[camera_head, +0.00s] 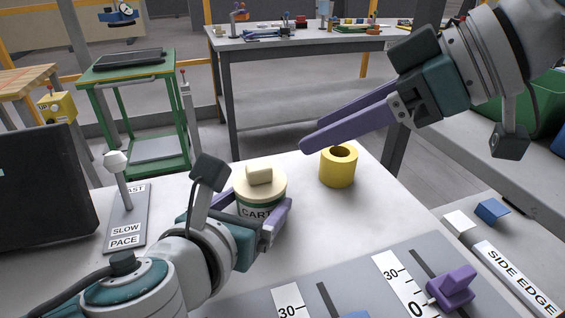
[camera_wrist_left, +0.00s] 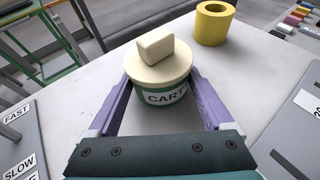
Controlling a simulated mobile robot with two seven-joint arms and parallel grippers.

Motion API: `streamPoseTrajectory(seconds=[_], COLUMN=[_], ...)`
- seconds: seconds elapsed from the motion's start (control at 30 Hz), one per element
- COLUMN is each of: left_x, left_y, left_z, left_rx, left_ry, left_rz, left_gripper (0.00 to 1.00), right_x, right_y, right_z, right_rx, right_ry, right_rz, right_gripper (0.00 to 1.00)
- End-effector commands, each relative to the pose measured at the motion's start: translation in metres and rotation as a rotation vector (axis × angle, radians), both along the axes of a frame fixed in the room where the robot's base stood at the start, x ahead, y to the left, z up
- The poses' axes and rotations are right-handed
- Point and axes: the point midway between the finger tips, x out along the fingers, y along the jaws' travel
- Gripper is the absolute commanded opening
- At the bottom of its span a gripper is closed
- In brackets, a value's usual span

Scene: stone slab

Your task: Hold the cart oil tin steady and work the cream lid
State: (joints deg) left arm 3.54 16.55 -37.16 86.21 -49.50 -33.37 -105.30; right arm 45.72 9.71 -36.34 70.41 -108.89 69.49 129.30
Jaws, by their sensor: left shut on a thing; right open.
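The cart oil tin (camera_head: 253,210) stands upright on the white stone slab. It is green and white, with "CART" lettering that also shows in the left wrist view (camera_wrist_left: 165,97). The cream lid (camera_head: 262,183) sits on top of it, with a block-shaped handle (camera_wrist_left: 155,47). My left gripper (camera_head: 262,212) is shut on the tin, one purple finger on each side of its body, below the lid. My right gripper (camera_head: 303,146) is open and empty, up and to the right of the tin, with its fingers pointing left.
A yellow hollow cylinder (camera_head: 338,168) stands right of the tin, below the right fingers. A lever panel marked SLOW and PACE (camera_head: 128,220) lies to the left, near a dark box (camera_head: 45,190). A grey panel with a purple slider (camera_head: 452,288) is in front right.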

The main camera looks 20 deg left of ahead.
Motion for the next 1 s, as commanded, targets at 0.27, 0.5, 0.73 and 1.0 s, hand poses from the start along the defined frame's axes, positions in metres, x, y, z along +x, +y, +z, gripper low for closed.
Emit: streamPoseTrajectory(seconds=[0.27,0.5,0.73,1.0], left_x=[0.0,0.0,-0.016,-0.066], left_y=[0.0,0.0,0.001,0.002], left_z=[0.0,0.0,0.006,0.026], left_rx=[0.0,0.0,0.001,-0.001], left_ry=[0.001,0.0,0.001,0.003], left_rz=[0.0,0.0,0.0,-0.003], left_gripper=[0.97,1.0,1.0,1.0], right_x=[0.0,0.0,0.0,0.0], right_y=[0.0,0.0,0.0,0.0], right_z=[0.0,0.0,0.0,0.0], right_rx=[0.0,0.0,0.0,0.0], right_ry=[0.0,0.0,0.0,0.0], right_rz=[0.0,0.0,0.0,0.0], right_gripper=[0.5,0.5,0.5,0.5])
